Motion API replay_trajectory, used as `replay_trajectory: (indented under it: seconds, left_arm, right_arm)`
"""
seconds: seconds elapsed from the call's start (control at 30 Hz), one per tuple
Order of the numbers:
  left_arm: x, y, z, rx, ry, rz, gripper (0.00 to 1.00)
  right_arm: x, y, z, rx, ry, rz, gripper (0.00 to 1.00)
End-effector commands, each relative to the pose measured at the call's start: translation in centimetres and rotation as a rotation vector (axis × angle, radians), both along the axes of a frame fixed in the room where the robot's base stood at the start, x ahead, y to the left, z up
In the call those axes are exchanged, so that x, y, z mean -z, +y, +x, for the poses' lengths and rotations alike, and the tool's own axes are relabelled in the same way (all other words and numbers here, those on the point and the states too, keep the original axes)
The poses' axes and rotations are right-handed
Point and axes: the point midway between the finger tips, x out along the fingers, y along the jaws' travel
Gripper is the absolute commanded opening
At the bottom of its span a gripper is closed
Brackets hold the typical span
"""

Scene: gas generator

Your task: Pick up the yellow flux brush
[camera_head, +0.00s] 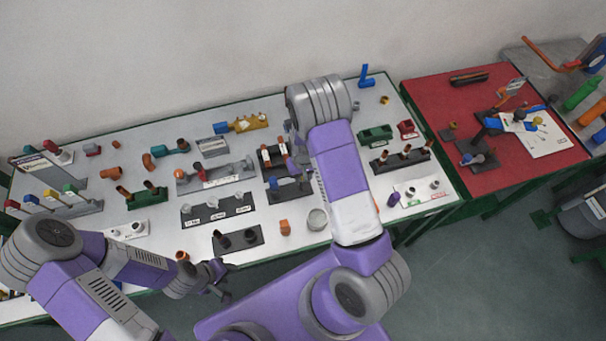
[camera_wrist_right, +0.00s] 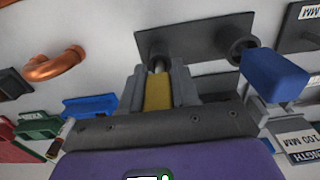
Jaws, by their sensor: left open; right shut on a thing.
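The yellow flux brush (camera_wrist_right: 158,92) shows in the right wrist view as a yellow handle with a grey shaft at its far end. My right gripper (camera_wrist_right: 157,78) is shut on the handle, one finger on each side. The shaft meets the edge of a dark holder plate (camera_wrist_right: 190,38); I cannot tell if it is still in the holder. In the head view my right forearm covers the brush and most of this gripper. My left gripper (camera_head: 222,278) is open and empty by the front edge of the grey table (camera_head: 360,245), apart from the brush.
A blue-handled piece (camera_wrist_right: 272,72) stands close to the right of my right gripper, at a dark socket. A copper elbow (camera_wrist_right: 55,65) lies to its left. In the head view many fittings and racks crowd the table. A red table (camera_head: 430,100) adjoins on the right.

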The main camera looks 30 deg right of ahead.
Motion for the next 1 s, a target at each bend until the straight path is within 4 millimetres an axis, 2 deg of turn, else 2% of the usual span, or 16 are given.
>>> replay_trajectory:
  seconds: [0.27,0.7,0.83,1.0]
  left_arm:
    - [0.0,0.0,0.0,0.0,0.0,0.0,0.43]
    - [-0.7,0.0,0.0,0.0,0.0,0.0,0.43]
    - [-0.7,0.0,0.0,0.0,0.0,0.0,0.43]
    - [-0.7,0.0,0.0,0.0,0.0,0.0,0.43]
  right_arm:
    - [-0.6,0.0,0.1,-0.001,-0.002,0.0,0.08]
    - [-8.6,0.1,0.1,-0.002,-0.004,0.0,0.08]
    - [-9.7,0.0,0.0,0.0,-0.001,0.0,0.08]
    - [-10.1,0.0,0.0,0.0,0.0,0.0,0.08]
